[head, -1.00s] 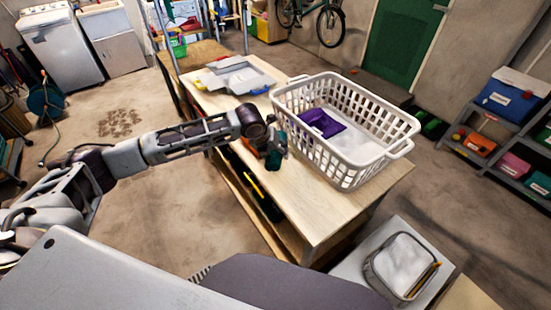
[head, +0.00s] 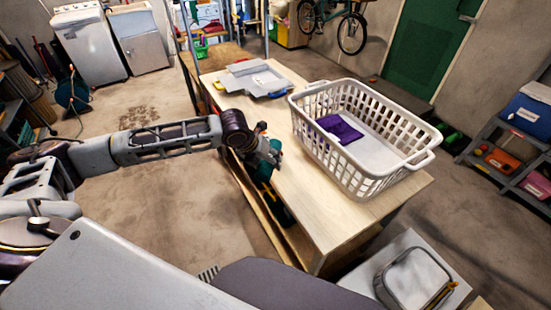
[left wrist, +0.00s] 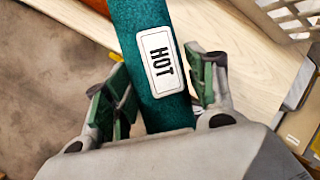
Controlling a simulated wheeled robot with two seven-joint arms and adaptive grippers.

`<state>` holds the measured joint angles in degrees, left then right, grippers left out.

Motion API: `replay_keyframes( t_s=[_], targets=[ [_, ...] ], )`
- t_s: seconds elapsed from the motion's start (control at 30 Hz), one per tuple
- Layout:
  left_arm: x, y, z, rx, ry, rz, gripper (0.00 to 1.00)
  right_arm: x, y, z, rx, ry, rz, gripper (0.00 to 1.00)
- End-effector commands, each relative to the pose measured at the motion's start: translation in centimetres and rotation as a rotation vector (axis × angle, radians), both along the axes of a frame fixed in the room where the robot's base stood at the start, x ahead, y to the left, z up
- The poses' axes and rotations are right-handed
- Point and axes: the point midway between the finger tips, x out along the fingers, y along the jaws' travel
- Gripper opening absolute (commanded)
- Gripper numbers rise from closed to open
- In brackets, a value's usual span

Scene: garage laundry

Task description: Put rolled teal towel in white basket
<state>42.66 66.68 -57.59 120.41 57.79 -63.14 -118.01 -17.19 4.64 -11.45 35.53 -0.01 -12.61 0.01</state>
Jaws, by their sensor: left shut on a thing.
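The rolled teal towel (left wrist: 158,65), with a white label reading HOT, lies between the fingers of my left gripper (left wrist: 160,95) in the left wrist view. My left gripper (head: 268,152) is shut on it near the left edge of the wooden table. In the head view only a little of the teal towel (head: 265,173) shows, below the fingers. The white basket (head: 378,171) stands on the table to the right of the gripper, apart from it. A folded purple cloth (head: 340,128) lies inside the basket. My right gripper is not in view.
The wooden table (head: 302,185) has bare top between gripper and basket. A grey tray-like item (head: 253,76) lies at its far end. A grey container (head: 413,275) stands at the bottom right. Shelves (head: 503,155) with coloured bins stand at right.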

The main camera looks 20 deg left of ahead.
Motion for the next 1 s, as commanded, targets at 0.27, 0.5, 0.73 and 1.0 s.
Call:
replay_keyframes(
  t_s=[0.27, 0.5, 0.73, 1.0],
  targets=[
    [-2.4, 1.9, 0.0, 0.002, 0.0, 0.001, 0.21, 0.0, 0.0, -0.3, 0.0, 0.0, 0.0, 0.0],
    [-4.3, 3.4, 0.0, 0.001, 0.0, 0.0, 0.21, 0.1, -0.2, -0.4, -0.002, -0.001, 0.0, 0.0],
    [-6.0, 4.7, 0.0, 0.002, 0.0, 0.0, 0.21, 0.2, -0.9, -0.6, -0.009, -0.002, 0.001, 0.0],
    [-7.4, 5.8, 0.0, 0.001, 0.0, 0.0, 0.21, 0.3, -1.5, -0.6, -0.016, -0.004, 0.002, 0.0]
  ],
)
